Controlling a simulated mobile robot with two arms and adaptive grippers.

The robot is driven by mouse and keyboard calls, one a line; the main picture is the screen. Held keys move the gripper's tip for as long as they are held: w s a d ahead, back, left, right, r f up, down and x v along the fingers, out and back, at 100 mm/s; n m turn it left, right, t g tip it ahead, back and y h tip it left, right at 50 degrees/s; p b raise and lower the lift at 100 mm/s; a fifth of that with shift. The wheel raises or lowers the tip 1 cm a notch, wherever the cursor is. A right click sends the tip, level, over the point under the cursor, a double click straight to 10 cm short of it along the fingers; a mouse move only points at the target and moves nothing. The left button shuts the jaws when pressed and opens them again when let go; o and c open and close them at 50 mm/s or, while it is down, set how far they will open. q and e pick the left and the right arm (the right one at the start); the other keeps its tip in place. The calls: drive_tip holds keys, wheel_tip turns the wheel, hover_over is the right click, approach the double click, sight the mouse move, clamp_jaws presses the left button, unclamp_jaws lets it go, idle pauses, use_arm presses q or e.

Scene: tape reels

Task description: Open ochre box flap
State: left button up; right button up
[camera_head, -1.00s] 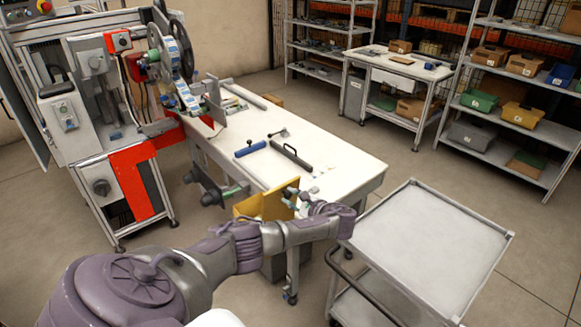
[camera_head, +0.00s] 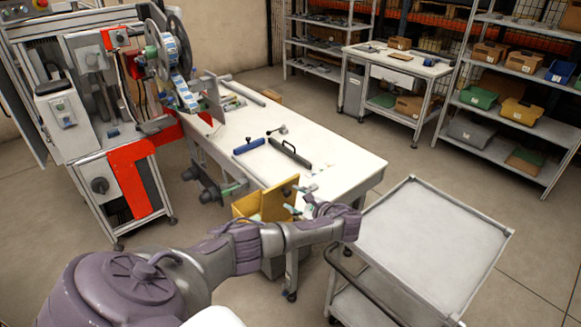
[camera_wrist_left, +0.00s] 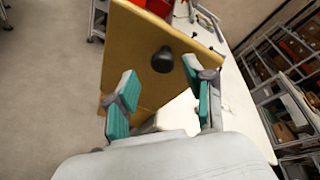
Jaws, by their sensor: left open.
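The ochre box (camera_head: 244,207) sits beside the near end of the white workbench, partly hidden behind my left arm. Its ochre flap (camera_head: 273,206) stands steeply up, swung away from the box body. A round black knob is on the flap's face; it shows clearly in the left wrist view (camera_wrist_left: 163,60). My left gripper (camera_head: 291,201) is on the knob side of the flap, its teal-padded fingers apart. In the left wrist view the open gripper (camera_wrist_left: 160,80) faces the flap (camera_wrist_left: 140,40), with the knob between and beyond the fingertips. Whether a finger touches the flap cannot be told.
The white workbench (camera_head: 335,165) carries a blue-handled roller (camera_head: 249,146) and a dark bar (camera_head: 290,153). A grey cart (camera_head: 430,235) stands right of my left arm. The reel machine (camera_head: 100,120) is at left. Shelves line the back.

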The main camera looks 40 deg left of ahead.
use_arm(q)
drive_tip(key=v, duration=0.9)
drive_tip(key=shift+d, duration=0.15)
drive_tip(key=s+d+f+h+b, duration=0.1)
drive_tip(key=s+d+f+h, duration=0.3)
drive_tip(key=f, duration=0.7)
drive_tip(key=s+d+f+h+b, duration=0.1)
drive_tip(key=s+f+h, duration=0.1)
drive_tip(key=s+f, duration=0.65)
drive_tip(key=s+d+f+h, duration=0.2)
drive_tip(key=f, duration=1.2)
drive_tip(key=s+d+f+n+h+b, duration=0.1)
drive_tip(key=s+d+f+n+h, duration=0.1)
drive_tip(key=s+f, duration=0.4)
drive_tip(key=s+d+f+n+h+b, duration=0.1)
drive_tip(key=s+d+f, duration=0.4)
drive_tip(key=s, duration=1.1)
drive_tip(key=s+d+f+n+h, duration=0.4)
drive_tip(key=s+f, duration=0.3)
drive_tip(key=s, duration=0.4)
drive_tip(key=shift+s+d+f+b, duration=0.2)
drive_tip(key=shift+s+b, duration=0.1)
drive_tip(key=shift+b, duration=0.1)
